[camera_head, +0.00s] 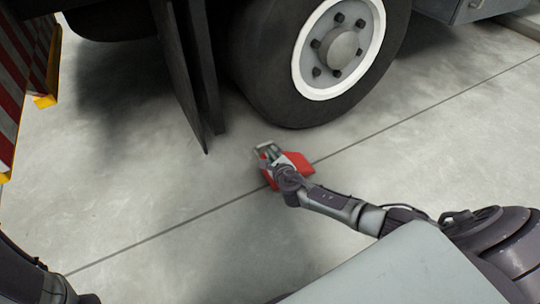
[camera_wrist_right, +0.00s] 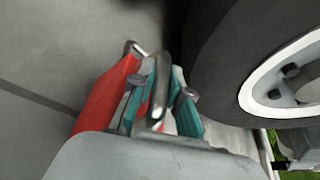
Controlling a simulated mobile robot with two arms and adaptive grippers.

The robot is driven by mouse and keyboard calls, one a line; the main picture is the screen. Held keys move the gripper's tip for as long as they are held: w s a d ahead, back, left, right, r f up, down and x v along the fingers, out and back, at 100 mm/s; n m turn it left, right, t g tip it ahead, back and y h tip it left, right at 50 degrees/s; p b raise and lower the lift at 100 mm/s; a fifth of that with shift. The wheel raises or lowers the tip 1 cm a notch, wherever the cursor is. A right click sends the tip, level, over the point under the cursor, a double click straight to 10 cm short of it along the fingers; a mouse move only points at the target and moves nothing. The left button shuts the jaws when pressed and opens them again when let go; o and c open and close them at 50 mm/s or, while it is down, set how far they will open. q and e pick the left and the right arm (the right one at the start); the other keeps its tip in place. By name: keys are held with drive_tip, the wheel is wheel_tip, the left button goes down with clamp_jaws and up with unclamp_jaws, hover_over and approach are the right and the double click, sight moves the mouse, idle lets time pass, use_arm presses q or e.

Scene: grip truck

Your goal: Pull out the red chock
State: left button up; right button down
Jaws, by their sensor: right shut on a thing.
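The red chock (camera_head: 296,171) is on the concrete floor in front of the truck's wheel, with a visible strip of floor between it and the tyre (camera_head: 262,75) in the head view. My right gripper (camera_head: 268,154) is at the chock, shut on its grey metal handle. In the right wrist view, the teal-padded fingers of my right gripper (camera_wrist_right: 160,100) close around the handle (camera_wrist_right: 163,68), and the red side of the chock (camera_wrist_right: 108,96) shows to the left. The chock's underside is hidden. My left gripper is outside the views; only part of my left arm shows.
The tyre (camera_wrist_right: 222,60) stands close to the right of my right gripper in the wrist view. Dark mud flaps (camera_head: 190,75) hang left of the wheel. A red-and-white striped panel (camera_head: 18,75) stands at the far left. The floor toward me is clear.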

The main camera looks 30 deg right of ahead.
drive_tip(key=shift+s, duration=0.1)
drive_tip(key=c, duration=1.1)
unclamp_jaws()
drive_tip(key=shift+o, duration=0.2)
drive_tip(key=v, duration=1.2)
drive_tip(key=shift+d+f, duration=0.1)
drive_tip(key=shift+f, duration=0.05)
